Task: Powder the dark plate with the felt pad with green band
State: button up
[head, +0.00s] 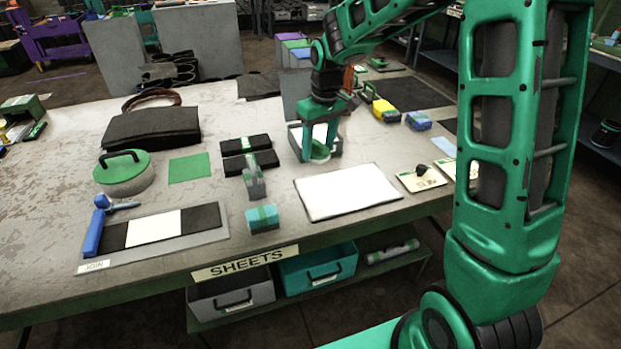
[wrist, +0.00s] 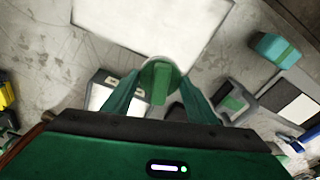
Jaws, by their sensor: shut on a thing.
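My gripper (head: 321,155) points down over the table and is shut on the felt pad with green band, a round pad with a pale rim and a green grip (wrist: 161,84). A flat plate (head: 347,191) lies just in front of the gripper; its top looks white with a thin dark edge. It also shows at the top of the wrist view (wrist: 150,25). The pad is close to the plate's back edge; I cannot tell whether it touches anything. A grey box with white inside (wrist: 103,92) stands beside the gripper, partly hidden by it in the head view.
Two black strips (head: 245,144) and a green square sheet (head: 190,168) lie to the left. A grey upright piece (head: 254,182) and a teal block with a green band (head: 262,219) stand left of the plate. A yellow block (head: 386,111) is at the right.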

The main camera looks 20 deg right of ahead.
aim_at(309, 215)
jog(key=s+a+n+g+y, duration=0.1)
jog(key=s+a+n, duration=0.2)
jog(key=s+n, duration=0.4)
jog(key=s+a+n, duration=0.4)
jog(key=s+n, duration=0.2)
jog(key=n, duration=0.2)
jog(key=shift+s+d+f, duration=0.1)
jog(key=shift+f, duration=1.75)
jog(key=shift+s+d+f, duration=0.1)
jog(key=shift+f, duration=1.7)
jog(key=shift+w+d, duration=0.2)
jog(key=shift+d, duration=0.1)
jog(key=shift+c, duration=0.8)
jog(key=shift+d+f, duration=0.1)
jog(key=shift+d, duration=0.6)
jog(key=shift+d+m, duration=0.3)
jog(key=shift+d, duration=0.75)
jog(key=shift+s+a, duration=0.1)
jog(key=shift+a, duration=2)
jog(key=shift+a+r, duration=0.1)
jog(key=shift+r, duration=0.15)
notch_tip(309, 215, up, 8)
jog(key=shift+f, duration=0.2)
